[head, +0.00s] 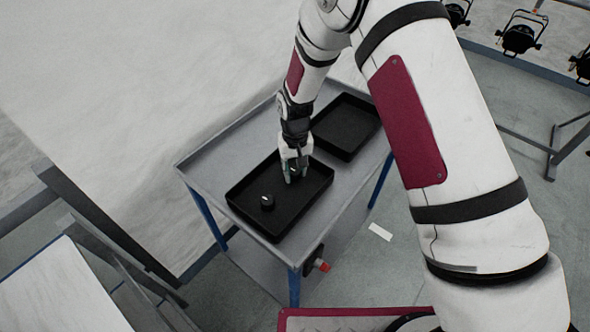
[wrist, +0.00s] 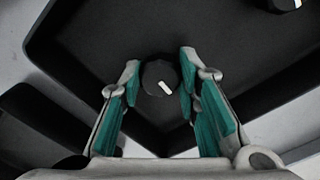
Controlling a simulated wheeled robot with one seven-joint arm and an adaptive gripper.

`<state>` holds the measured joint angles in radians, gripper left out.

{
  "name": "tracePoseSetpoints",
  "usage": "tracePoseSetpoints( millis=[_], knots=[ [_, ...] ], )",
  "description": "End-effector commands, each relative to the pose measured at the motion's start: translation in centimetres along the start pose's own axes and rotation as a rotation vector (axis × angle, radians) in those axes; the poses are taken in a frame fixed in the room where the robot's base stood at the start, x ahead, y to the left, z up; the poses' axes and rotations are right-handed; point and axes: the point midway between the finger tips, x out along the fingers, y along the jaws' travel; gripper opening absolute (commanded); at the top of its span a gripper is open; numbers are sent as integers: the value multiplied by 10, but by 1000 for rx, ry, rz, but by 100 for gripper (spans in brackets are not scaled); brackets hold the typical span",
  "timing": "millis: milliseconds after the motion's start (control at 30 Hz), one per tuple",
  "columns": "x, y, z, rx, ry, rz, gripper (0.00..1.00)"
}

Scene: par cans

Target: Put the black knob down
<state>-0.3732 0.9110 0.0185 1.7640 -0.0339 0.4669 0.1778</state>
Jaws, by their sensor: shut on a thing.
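My gripper (head: 292,177) points down into the near black tray (head: 240,205), towards its far right side. In the wrist view its green-padded fingers (wrist: 159,76) are closed around a black knob (wrist: 159,80) with a white mark. The head view does not clearly show the held knob behind the fingers. I cannot tell whether the knob touches the tray floor. A second black knob (head: 267,201) stands in the same tray, left of and nearer than my gripper; it also shows at the top right edge of the wrist view (wrist: 285,4).
A second black tray (head: 346,128) lies behind on the grey cart (head: 207,160) and looks empty. The near tray's floor is bare around the standing knob. A red button (head: 323,267) sits at the cart's front. Black lamps (head: 518,38) hang at the upper right.

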Motion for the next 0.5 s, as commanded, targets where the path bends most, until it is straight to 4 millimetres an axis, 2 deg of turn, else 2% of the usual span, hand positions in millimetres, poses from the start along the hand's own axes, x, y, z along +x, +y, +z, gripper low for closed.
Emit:
tracePoseSetpoints(
  millis=[400, 433, 500],
  knots=[
    [5, 0, 0, 0, 0, 0, 7],
    [5, 0, 0, 0, 0, 0, 37],
    [4, 0, 0, 0, 0, 0, 50]
  ],
)
